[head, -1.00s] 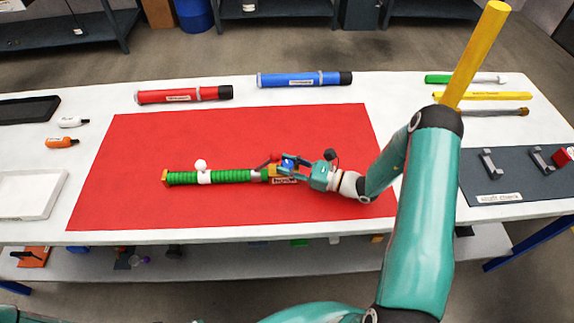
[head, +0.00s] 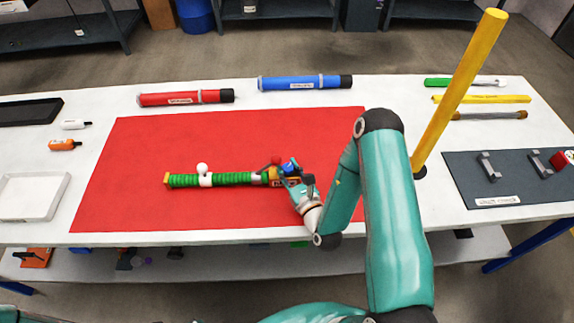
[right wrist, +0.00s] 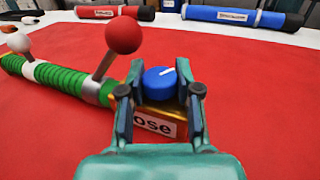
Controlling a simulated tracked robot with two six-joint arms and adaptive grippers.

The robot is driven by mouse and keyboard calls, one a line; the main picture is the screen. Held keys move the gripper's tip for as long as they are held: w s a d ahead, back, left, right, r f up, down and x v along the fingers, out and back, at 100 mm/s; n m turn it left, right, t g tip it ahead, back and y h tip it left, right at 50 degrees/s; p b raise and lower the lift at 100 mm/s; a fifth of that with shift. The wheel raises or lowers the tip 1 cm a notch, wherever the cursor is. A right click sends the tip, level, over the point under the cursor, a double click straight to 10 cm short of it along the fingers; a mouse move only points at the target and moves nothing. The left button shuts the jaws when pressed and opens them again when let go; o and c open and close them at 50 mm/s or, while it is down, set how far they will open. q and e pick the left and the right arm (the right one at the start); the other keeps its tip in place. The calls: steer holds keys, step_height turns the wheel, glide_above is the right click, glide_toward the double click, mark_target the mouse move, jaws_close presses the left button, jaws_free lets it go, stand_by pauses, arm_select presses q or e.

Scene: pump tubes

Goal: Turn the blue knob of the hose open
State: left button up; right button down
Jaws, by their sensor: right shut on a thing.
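The green ribbed hose (head: 230,178) lies on the red mat, with a white ball lever (head: 202,168) towards its left and a red ball lever (head: 276,160) near its right end. The blue knob (head: 289,166) sits on the yellow block at the right end. In the right wrist view the knob (right wrist: 160,84) is round with a white line on top, above a label whose visible part reads "ose". My right gripper (head: 290,174) is shut on the knob, one finger on each side; the wrist view also shows the gripper (right wrist: 161,92). My left gripper is not visible.
The red mat (head: 120,205) is clear around the hose. A red tube (head: 185,97) and a blue tube (head: 300,83) lie behind it. A white tray (head: 62,200) is at the left. A dark mat (head: 500,165) with grey brackets is at the right.

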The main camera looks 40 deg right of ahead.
steer(key=shift+r+m+h+p, duration=0.1)
steer(key=shift+m+h+p, duration=0.3)
steer(key=shift+h, duration=0.2)
steer(key=c, duration=0.8)
jaws_free()
steer(key=shift+o, duration=0.2)
